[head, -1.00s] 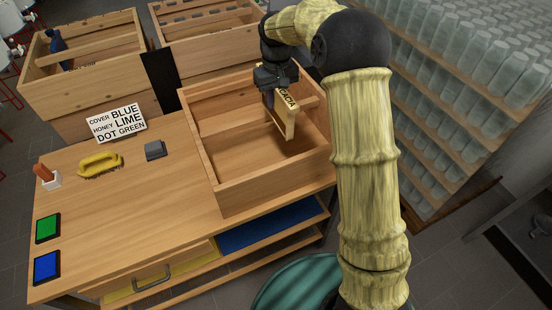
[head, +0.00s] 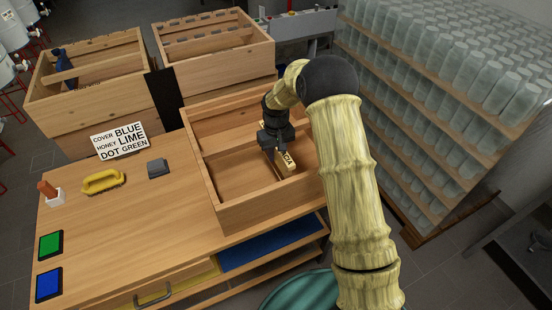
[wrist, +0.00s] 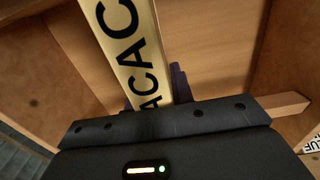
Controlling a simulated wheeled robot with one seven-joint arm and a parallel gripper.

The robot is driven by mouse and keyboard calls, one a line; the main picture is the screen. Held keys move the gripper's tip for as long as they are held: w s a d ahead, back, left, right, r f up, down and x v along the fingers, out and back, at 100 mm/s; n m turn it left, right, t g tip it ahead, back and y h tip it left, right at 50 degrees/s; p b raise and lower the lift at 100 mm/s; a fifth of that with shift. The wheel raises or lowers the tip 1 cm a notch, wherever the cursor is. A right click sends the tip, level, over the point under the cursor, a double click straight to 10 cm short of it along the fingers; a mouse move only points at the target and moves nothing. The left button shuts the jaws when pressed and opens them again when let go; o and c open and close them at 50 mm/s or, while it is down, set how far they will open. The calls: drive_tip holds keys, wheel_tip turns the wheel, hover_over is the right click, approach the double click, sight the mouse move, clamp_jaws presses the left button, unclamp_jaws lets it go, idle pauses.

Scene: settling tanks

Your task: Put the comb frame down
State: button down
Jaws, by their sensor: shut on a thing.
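The comb frame (head: 287,161) is a light wooden piece with black letters on its top bar. My gripper (head: 271,151) is shut on it and holds it inside the open wooden box (head: 268,209) on the bench. In the wrist view the lettered bar (wrist: 122,42) runs up from between the dark fingers of my gripper (wrist: 155,95). The frame's lower part is hidden, and I cannot tell whether it touches the box floor.
A sign (head: 119,140), a yellow-handled tool (head: 103,181), a grey block (head: 158,168), a green pad (head: 50,245) and a blue pad (head: 48,285) are on the bench. Two more wooden boxes stand behind. Shelves of jars (head: 440,120) flank the right.

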sight(276, 162)
drive_tip(key=shift+f+p, duration=0.5)
drive_tip(key=shift+f, duration=1.35)
drive_tip(key=shift+f+b, duration=0.3)
drive_tip(key=shift+f, duration=0.05)
drive_tip(key=shift+f, duration=0.2)
drive_tip(key=c, duration=1.2)
unclamp_jaws()
drive_tip(key=shift+r, duration=0.1)
